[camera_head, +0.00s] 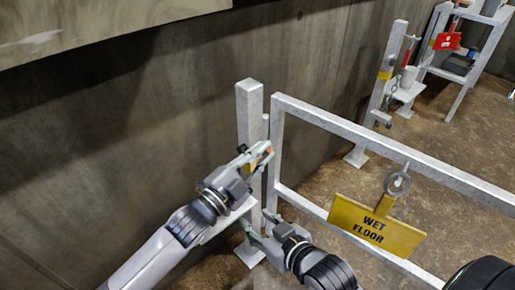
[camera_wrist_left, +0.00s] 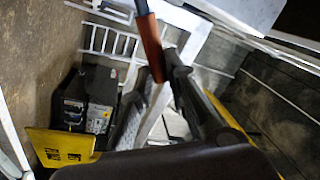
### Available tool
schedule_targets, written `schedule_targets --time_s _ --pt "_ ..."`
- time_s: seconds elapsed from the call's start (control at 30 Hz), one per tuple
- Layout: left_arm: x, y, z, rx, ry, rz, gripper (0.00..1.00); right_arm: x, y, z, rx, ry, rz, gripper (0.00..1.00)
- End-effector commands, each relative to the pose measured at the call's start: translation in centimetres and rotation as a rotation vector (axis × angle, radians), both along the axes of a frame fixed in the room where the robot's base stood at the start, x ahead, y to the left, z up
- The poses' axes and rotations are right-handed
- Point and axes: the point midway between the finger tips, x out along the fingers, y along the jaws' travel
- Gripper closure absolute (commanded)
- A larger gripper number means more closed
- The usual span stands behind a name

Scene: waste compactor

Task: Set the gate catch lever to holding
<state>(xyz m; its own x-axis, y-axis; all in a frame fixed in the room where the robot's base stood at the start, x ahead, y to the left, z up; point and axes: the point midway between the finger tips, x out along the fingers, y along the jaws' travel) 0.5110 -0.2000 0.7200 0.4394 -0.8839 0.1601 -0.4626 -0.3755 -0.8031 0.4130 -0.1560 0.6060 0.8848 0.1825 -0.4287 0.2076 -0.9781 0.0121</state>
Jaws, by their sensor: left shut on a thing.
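The gate catch lever (camera_head: 267,151) shows as a small orange-red grip at the galvanised gate post (camera_head: 249,110). My left gripper (camera_head: 257,158) is at this grip and is shut on it. The left wrist view shows the orange-brown lever rod (camera_wrist_left: 149,42) running down to my dark gripper fingers (camera_wrist_left: 172,70). The fingers hide the lower part of the lever, and its set position cannot be read. My right gripper (camera_head: 259,228) is lower, beside the post near the gate's bottom left corner. Its fingers look apart and empty.
The gate frame (camera_head: 390,138) extends right from the post, with a yellow wet floor sign (camera_head: 377,227) hanging on it. A concrete wall (camera_head: 130,130) stands close behind on the left. Another post (camera_head: 385,85) and a shelf (camera_head: 465,55) are farther back. Brown floor (camera_head: 440,150) is clear beyond the gate.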

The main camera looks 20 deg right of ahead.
Motion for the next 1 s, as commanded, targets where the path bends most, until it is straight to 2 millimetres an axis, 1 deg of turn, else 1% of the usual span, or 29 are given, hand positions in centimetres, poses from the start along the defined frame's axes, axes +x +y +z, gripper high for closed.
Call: schedule_targets --time_s 0.03,0.2,0.63,0.67,0.93,1.0 --pt "-0.13 -0.04 -0.35 0.006 -0.011 -0.001 1.00 0.11 0.07 0.12 0.002 -0.010 0.001 0.60" --pt "-0.29 -0.10 -0.65 0.018 -0.039 -0.001 1.00 0.33 0.16 0.48 0.007 -0.030 0.002 0.60" --pt "-0.30 -0.10 -0.74 0.021 -0.046 0.000 1.00 0.39 0.21 0.59 0.009 -0.036 0.003 0.60" --pt "-0.31 -0.11 -0.73 0.021 -0.046 0.000 0.85 0.38 0.22 0.58 0.009 -0.036 0.003 0.60" --pt "-0.27 -0.09 -0.64 0.020 -0.048 0.000 0.67 0.38 0.22 0.57 0.009 -0.035 0.003 0.60" --pt "-0.27 -0.10 -0.61 0.019 -0.048 0.000 0.65 0.38 0.22 0.57 0.009 -0.035 0.003 0.60"
